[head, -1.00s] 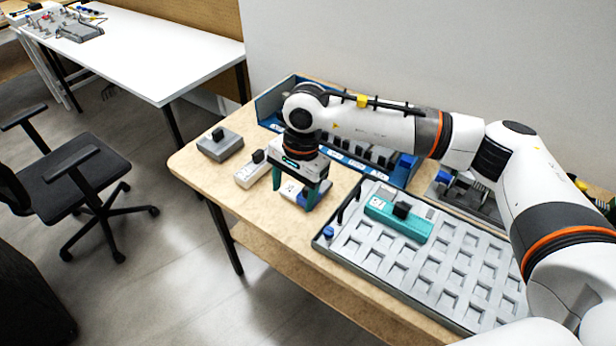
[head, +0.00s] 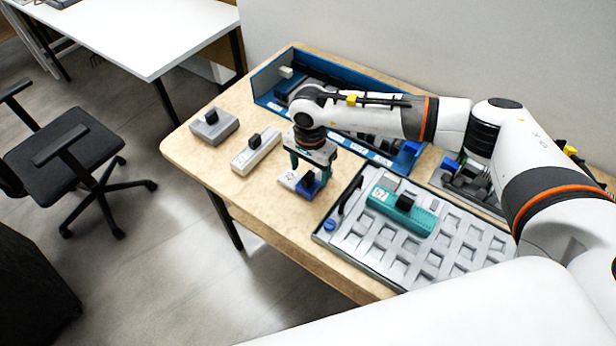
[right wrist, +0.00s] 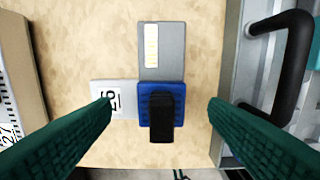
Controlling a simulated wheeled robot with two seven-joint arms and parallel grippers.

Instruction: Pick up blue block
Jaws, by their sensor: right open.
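The blue block (head: 308,186) sits on the wooden table and carries a black upright handle. In the right wrist view, the blue block (right wrist: 146,91) and its black handle (right wrist: 161,117) lie between my fingers. It adjoins a grey piece (right wrist: 172,60) with a yellow-marked strip and a white labelled piece (right wrist: 108,96). My right gripper (head: 309,173) points down over the block. Both teal fingers also show in the right wrist view (right wrist: 160,108), open, one on each side with gaps to the block. My left gripper is not in view.
A grey tray (head: 340,245) with square pockets holds a teal module (head: 385,197) right of the block. A white module (head: 250,158) and a grey module (head: 208,130) stand to the left. A blue rack (head: 268,82) is behind. Bare table lies in front of the block.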

